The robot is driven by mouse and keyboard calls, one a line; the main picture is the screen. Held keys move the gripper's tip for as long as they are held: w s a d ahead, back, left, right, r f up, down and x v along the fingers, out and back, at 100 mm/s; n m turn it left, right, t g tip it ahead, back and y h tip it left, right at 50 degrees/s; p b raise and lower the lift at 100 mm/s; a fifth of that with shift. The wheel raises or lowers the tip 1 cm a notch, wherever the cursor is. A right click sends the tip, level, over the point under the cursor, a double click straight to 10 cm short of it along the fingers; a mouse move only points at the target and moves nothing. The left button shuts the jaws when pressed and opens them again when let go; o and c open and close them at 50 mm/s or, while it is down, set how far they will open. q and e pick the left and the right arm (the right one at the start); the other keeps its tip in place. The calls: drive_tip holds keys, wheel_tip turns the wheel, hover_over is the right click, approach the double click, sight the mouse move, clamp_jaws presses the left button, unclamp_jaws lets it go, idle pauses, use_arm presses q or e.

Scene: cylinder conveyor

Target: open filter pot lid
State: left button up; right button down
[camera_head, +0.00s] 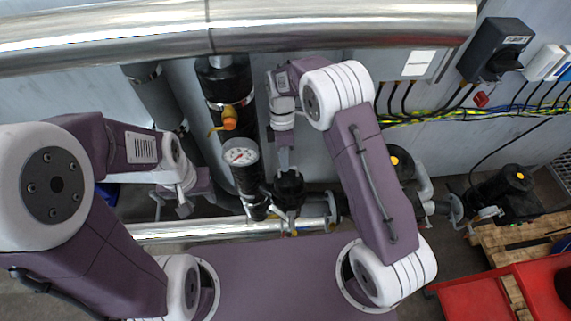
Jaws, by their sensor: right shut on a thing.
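The black filter pot (288,203) stands in the pipework at the middle of the head view. Its dark lid (290,181) is at the top, partly covered by my gripper. My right gripper (285,166) comes down from above and is shut on the lid. I cannot tell whether the lid is apart from the pot. My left gripper (171,208) is left of the pot, well away from it. Its fingers look apart, with nothing between them.
A pressure gauge (240,154) and an orange-handled valve (229,119) stand left of the pot. A large silver pipe (150,28) crosses the top. Cables (430,116) run along the wall at right. A red box (490,298) and wooden pallet (510,245) are at lower right.

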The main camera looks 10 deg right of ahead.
drive_tip(key=shift+w+f+p, duration=0.15)
drive_tip(key=shift+w+f, duration=0.05)
drive_tip(key=shift+w, duration=0.5)
drive_tip(key=shift+w+f+p, duration=0.15)
drive_tip(key=shift+w, duration=0.55)
